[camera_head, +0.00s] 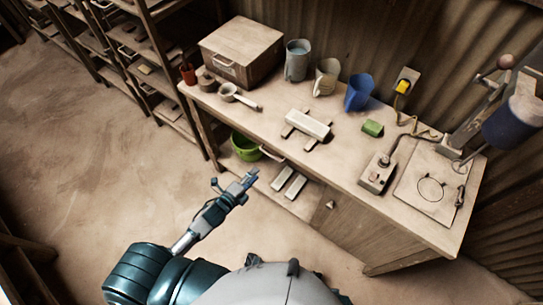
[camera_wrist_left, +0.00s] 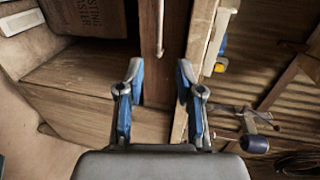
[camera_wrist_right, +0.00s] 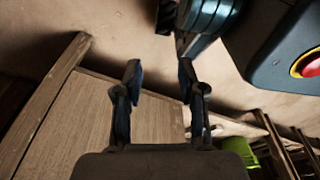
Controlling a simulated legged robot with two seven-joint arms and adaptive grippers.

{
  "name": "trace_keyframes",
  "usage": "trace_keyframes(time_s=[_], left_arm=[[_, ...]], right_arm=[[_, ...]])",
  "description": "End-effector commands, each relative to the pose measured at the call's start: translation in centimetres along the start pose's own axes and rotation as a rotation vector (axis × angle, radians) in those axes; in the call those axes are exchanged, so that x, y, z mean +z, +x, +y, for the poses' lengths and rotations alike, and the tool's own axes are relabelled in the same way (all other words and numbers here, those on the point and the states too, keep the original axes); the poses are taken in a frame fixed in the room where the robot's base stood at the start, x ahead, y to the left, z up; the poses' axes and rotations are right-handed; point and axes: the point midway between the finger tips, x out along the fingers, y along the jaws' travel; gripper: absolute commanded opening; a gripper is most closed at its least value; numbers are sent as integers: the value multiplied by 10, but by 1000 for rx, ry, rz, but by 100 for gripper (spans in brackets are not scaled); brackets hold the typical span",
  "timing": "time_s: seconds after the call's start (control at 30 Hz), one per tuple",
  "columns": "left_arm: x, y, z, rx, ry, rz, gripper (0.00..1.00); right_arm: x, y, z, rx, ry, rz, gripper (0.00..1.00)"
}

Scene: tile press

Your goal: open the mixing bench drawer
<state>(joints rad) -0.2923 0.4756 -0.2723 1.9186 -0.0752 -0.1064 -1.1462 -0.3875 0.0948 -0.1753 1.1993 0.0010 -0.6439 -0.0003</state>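The mixing bench (camera_head: 345,175) stands along the wall in the head view. The pale drawer handle (camera_head: 271,153) shows below its front edge, left of the middle. My left gripper (camera_head: 250,177) is in front of the bench, a little below and left of the handle in the picture. In the left wrist view the handle (camera_wrist_left: 160,28) is an upright light bar on the brown drawer front (camera_wrist_left: 149,68). My left gripper (camera_wrist_left: 160,68) is open and empty, with the handle beyond its fingertips, apart from them. My right gripper (camera_wrist_right: 160,68) is open and empty near the wooden cabinet door (camera_wrist_right: 115,118).
A green bowl (camera_head: 245,147) and pale bars (camera_head: 289,181) sit under the bench top. Shelves (camera_head: 150,60) stand to the left. The floor before the bench is clear.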

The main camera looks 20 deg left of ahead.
Motion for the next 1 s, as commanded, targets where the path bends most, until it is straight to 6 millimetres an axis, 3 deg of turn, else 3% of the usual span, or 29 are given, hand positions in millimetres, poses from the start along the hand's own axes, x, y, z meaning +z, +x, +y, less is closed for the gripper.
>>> trace_keyframes(time_s=[0.3, 0.5, 0.7, 1.0], left_arm=[[2, 78, 1, 0, -3, -1, 36], [-1, 114, 1, 2, -1, -1, 36], [-2, 130, 1, 3, 1, -1, 36], [2, 130, 2, 2, -3, 0, 33]], right_arm=[[-17, -8, -2, 1, 4, 10, 40], [-26, -15, 1, -2, 5, 15, 40], [-31, -19, 1, -3, 7, 17, 40], [-31, -20, 0, 1, 6, 14, 40]])
